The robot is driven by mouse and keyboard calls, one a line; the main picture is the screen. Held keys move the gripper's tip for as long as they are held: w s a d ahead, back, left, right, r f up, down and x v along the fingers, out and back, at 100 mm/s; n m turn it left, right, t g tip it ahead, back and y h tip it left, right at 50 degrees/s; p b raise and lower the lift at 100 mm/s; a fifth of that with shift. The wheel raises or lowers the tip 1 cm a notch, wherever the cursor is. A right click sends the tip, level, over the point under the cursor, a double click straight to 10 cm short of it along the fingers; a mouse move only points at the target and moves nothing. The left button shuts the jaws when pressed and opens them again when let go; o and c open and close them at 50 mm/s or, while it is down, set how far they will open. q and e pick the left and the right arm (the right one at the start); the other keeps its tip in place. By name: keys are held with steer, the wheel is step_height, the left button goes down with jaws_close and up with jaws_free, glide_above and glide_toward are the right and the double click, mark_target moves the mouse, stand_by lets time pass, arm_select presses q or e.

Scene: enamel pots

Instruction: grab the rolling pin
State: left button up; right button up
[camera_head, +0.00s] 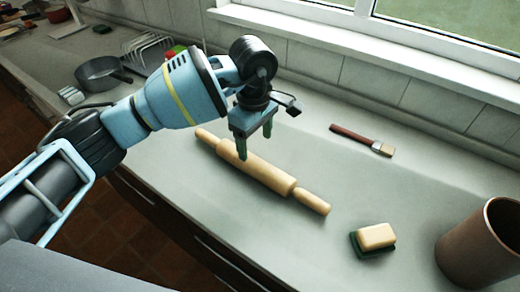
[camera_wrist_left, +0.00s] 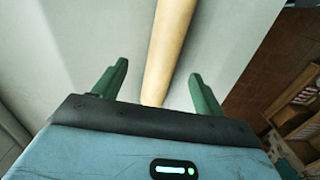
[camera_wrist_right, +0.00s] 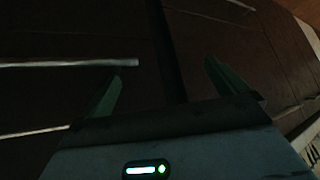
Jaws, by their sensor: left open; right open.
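A pale wooden rolling pin (camera_head: 255,172) lies diagonally on the grey counter (camera_head: 420,205) in the head view. My left gripper (camera_head: 256,142) is open over the pin's left half with its fingers pointing down. In the left wrist view the rolling pin (camera_wrist_left: 166,50) runs between the two spread green fingers of the left gripper (camera_wrist_left: 156,86), with a gap on both sides. Whether the fingers are level with the pin or above it is hard to tell. My right gripper (camera_wrist_right: 160,86) is open and empty, facing dark cabinet fronts.
A brush with a red-brown handle (camera_head: 355,137) lies behind the pin. A sponge (camera_head: 376,236) and a brown pot (camera_head: 485,248) are to the right. A grey saucepan (camera_head: 100,74) and a dish rack (camera_head: 148,48) stand at the left. The counter around the pin is clear.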

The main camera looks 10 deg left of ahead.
mark_target(254, 160)
arm_select(q)
steer(key=shift+s+a+r, duration=0.1)
steer(key=shift+a+r, duration=0.1)
steer(key=shift+r, duration=0.05)
steer(key=shift+s+r, duration=0.1)
steer(key=shift+s, duration=0.25)
steer(key=shift+f, duration=3.95)
steer(key=shift+d, duration=0.1)
steer(key=c, duration=1.4)
